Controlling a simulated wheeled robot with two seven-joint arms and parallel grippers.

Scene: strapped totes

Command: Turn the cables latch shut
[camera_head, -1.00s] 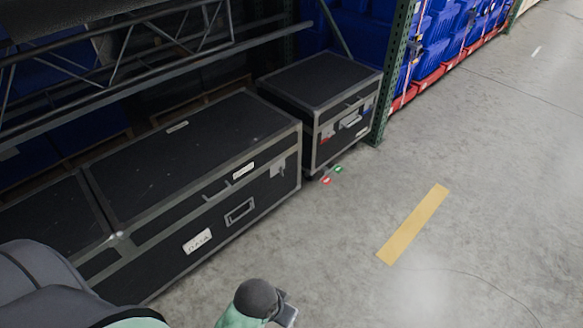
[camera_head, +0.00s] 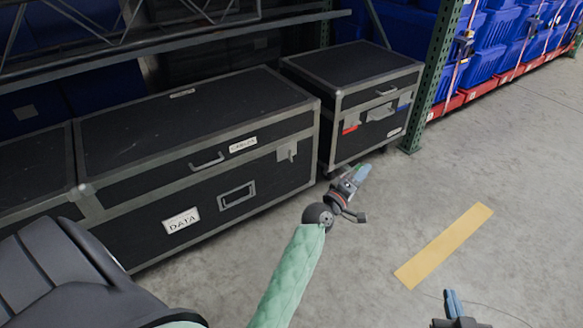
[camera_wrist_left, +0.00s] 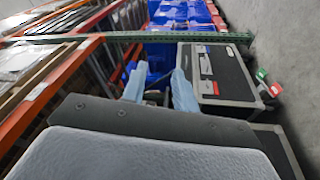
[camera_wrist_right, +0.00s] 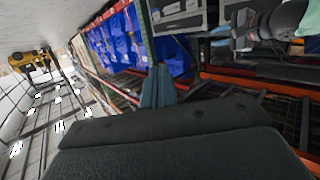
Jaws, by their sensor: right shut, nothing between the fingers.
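The long black case (camera_head: 140,150) has a small white label (camera_head: 243,144) that seems to read CABLES on its lid front. A metal latch (camera_head: 287,151) sits near the right end of that front, at the lid seam; its turn position is too small to tell. My left gripper (camera_head: 356,174) is right of the latch and apart from it, before the smaller case. In the left wrist view its two blue fingers (camera_wrist_left: 159,88) stand apart with nothing between. My right gripper (camera_head: 453,303) is low at the right, over the floor; its fingers (camera_wrist_right: 157,88) are together and empty.
A smaller black case (camera_head: 365,105) with red and blue marks stands to the right. A DATA label (camera_head: 181,221) is lower on the long case. A green rack post (camera_head: 436,75) stands beyond. Red and green pieces (camera_wrist_left: 268,82) show in the left wrist view.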

